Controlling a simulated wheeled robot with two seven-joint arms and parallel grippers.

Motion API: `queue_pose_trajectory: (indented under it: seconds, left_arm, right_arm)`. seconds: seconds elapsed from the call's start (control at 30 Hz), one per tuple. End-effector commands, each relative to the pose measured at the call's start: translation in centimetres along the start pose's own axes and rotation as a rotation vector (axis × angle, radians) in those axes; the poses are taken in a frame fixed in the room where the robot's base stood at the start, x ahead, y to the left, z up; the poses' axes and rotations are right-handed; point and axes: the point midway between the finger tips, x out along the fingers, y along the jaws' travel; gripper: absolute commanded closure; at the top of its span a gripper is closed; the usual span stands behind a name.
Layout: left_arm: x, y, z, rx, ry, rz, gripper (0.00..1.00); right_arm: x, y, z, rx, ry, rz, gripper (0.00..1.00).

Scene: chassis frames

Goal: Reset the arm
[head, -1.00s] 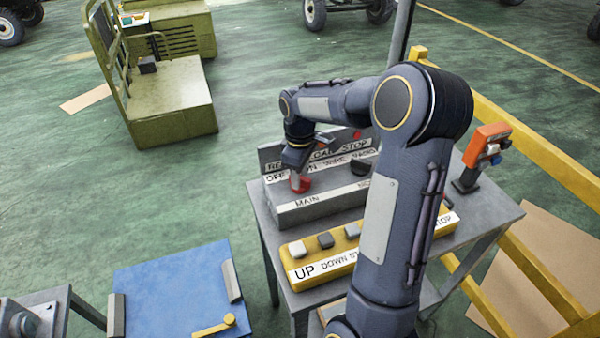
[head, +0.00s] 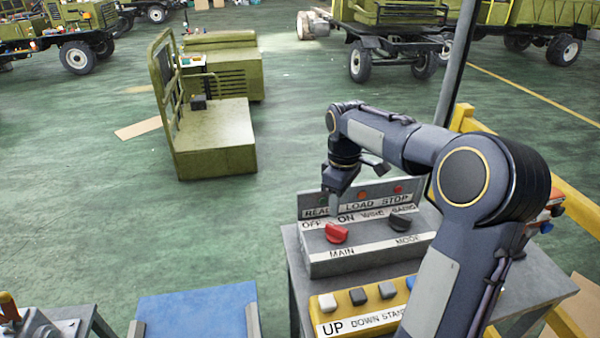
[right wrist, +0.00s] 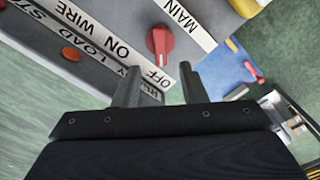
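My right gripper (head: 338,186) is above and just behind the red MAIN knob (head: 336,233) on the grey control box (head: 375,260). In the right wrist view its two fingers (right wrist: 158,80) stand apart with nothing between them. The red knob (right wrist: 160,42) shows beyond the fingertips, apart from them. OFF and ON labels are printed by the knob; its exact setting is hard to tell. My left gripper is not in view.
A black MODE knob (head: 400,222) sits right of the red one. A yellow button box (head: 350,322) is in front. A blue panel (head: 198,312) lies at the lower left. A yellow rail (head: 578,205) runs along the right. Green vehicles stand behind on open floor.

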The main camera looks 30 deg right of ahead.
Motion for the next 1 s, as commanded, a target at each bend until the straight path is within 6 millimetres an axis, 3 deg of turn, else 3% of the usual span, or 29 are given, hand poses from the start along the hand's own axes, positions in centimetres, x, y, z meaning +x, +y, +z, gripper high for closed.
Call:
queue_pose_trajectory:
  seconds: [0.2,0.33,0.47,0.6,0.8,1.0]
  left_arm:
    - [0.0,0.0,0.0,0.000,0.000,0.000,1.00]
    - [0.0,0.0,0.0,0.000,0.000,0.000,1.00]
    - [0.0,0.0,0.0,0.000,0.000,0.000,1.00]
    - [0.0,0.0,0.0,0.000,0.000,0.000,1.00]
    - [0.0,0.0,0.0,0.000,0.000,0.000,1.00]
    - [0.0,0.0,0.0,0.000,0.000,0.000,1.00]
  right_arm:
    - [-0.2,-0.2,0.1,0.005,0.006,0.000,0.62]
    - [-1.3,-2.4,1.0,0.048,0.059,-0.001,0.62]
    - [-2.8,-7.0,3.0,0.148,0.166,-0.017,0.62]
    - [-3.1,-13.0,5.7,0.284,0.297,-0.061,0.62]
    - [-1.4,-20.6,8.9,0.474,0.456,-0.152,0.62]
    - [0.8,-24.9,10.6,0.596,0.539,-0.228,0.62]
